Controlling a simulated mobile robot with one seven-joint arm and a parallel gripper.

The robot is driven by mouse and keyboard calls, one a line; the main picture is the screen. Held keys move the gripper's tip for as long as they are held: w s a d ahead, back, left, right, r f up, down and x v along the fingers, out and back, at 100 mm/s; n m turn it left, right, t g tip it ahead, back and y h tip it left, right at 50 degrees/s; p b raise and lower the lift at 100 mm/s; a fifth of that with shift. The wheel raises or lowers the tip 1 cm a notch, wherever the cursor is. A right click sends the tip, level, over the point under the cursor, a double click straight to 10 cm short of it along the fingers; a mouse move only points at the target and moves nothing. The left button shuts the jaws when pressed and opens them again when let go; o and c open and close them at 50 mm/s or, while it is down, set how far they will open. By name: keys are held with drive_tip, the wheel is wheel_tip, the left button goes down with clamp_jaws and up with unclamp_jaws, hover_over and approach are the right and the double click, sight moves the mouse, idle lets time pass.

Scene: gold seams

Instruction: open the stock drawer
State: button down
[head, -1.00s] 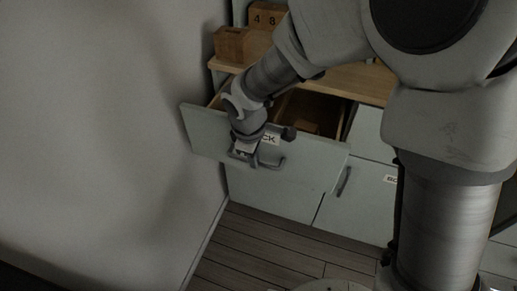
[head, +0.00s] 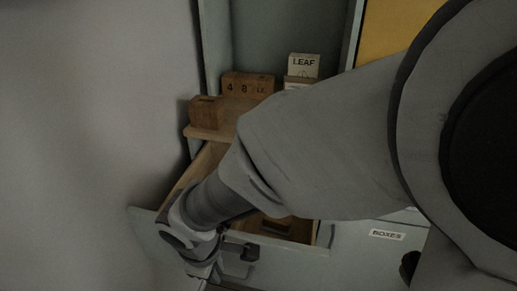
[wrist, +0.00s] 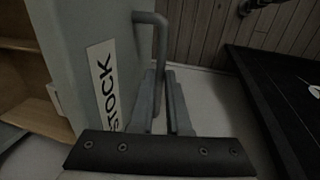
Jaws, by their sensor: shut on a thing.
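The stock drawer (head: 290,264) stands pulled out of the cabinet. Its wooden inside shows behind my arm in the head view, with a small brown block (head: 276,227) in it. In the wrist view the pale grey drawer front (wrist: 75,50) is at left with its STOCK label (wrist: 103,85). My gripper (wrist: 163,82) is shut on the drawer's bar handle (wrist: 161,35), just right of the label.
On the wooden counter (head: 213,134) stand a wooden box (head: 205,112), a numbered block (head: 248,84) and a LEAF card (head: 304,66). A BOXES label (head: 386,235) marks the front at right. A plain wall is close at left. Plank floor (wrist: 205,30) shows beyond the handle.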

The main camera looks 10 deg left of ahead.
drive_tip(key=c, duration=0.9)
unclamp_jaws()
drive_tip(key=s+r+p, duration=0.1)
drive_tip(key=r+p, duration=0.3)
drive_tip(key=r, duration=0.1)
drive_tip(key=s+r+p, duration=0.1)
drive_tip(key=r+p, duration=0.4)
drive_tip(key=r, duration=0.1)
drive_tip(key=s+r+p, duration=0.1)
drive_tip(key=r+p, duration=0.4)
drive_tip(key=r, duration=0.1)
drive_tip(key=shift+s+a+r, duration=0.1)
drive_tip(key=shift+s+a, duration=0.05)
